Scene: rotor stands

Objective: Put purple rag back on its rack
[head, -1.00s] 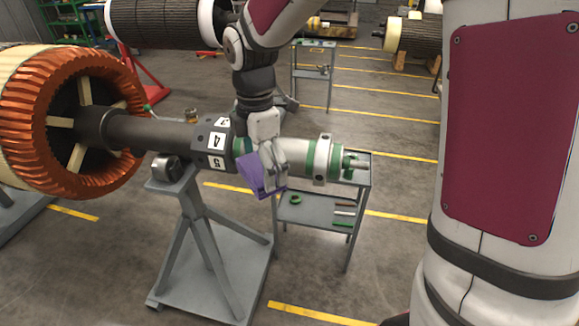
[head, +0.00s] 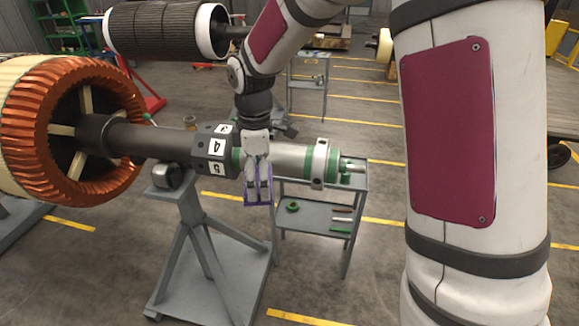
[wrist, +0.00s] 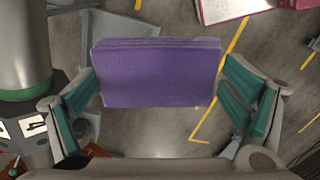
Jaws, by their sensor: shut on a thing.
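The purple rag (head: 258,205) is a folded block held between the fingers of my gripper (head: 259,198). In the head view the fingers point down in front of the shaft's near side and hide most of the rag. In the wrist view the rag (wrist: 160,75) shows broadly between the two teal-padded fingers, with its layered fold along the far edge. The rag appears clear of the floor, in front of the grey shaft end (head: 285,160). I cannot tell which thing is the rag's rack.
A grey two-shelf cart (head: 318,217) with small green and brown items stands behind the rag. A rotor with copper windings (head: 118,135) rests on a grey stand (head: 196,232). Numbered labels mark the shaft collar (head: 213,152).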

